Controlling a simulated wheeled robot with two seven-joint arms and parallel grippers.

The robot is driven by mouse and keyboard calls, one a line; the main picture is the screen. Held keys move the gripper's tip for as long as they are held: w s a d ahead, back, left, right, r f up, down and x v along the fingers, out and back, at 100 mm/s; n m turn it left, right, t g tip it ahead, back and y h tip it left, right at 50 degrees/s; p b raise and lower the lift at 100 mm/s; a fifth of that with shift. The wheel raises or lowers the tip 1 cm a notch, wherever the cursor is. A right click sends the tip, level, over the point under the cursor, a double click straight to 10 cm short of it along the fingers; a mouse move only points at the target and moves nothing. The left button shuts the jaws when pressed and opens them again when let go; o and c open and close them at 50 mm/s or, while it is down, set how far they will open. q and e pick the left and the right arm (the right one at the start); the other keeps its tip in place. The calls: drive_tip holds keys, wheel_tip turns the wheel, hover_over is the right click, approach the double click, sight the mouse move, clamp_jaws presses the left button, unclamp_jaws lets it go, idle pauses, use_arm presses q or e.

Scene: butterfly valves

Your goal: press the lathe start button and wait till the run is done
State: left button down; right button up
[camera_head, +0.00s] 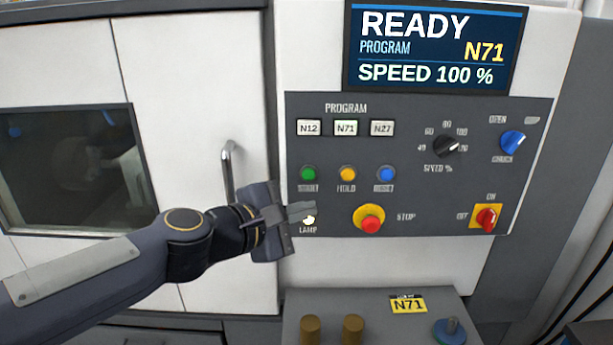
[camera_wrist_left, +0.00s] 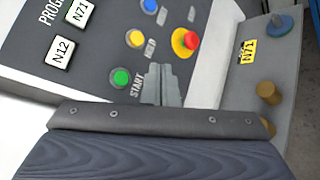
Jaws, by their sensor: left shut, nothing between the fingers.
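The green start button (camera_head: 308,174) is on the lathe's dark control panel, left of the yellow hold button (camera_head: 347,174) and the blue button (camera_head: 386,174). It also shows in the left wrist view (camera_wrist_left: 121,77). My left gripper (camera_head: 312,211) is shut and empty, in front of the panel, below the start button in the head view and partly over the lamp switch (camera_head: 309,220). I see no contact with the start button. The screen (camera_head: 432,45) reads READY, PROGRAM N71, SPEED 100 %. My right gripper is not in view.
The red stop button (camera_head: 371,224) on its yellow base is just right of my left gripper. Program keys N12, N71 (camera_head: 345,128) and N27 sit above. A grey ledge (camera_head: 375,300) with brass parts and an N71 card is below. The closed door (camera_head: 190,130) has a handle.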

sight(309, 174)
use_arm(q)
drive_tip(key=shift+w, duration=0.1)
drive_tip(key=shift+w, duration=4.35)
drive_tip(key=shift+p, duration=0.3)
drive_tip(key=shift+w, duration=0.4)
drive_tip(key=shift+w, duration=0.4)
drive_tip(key=shift+s, duration=0.85)
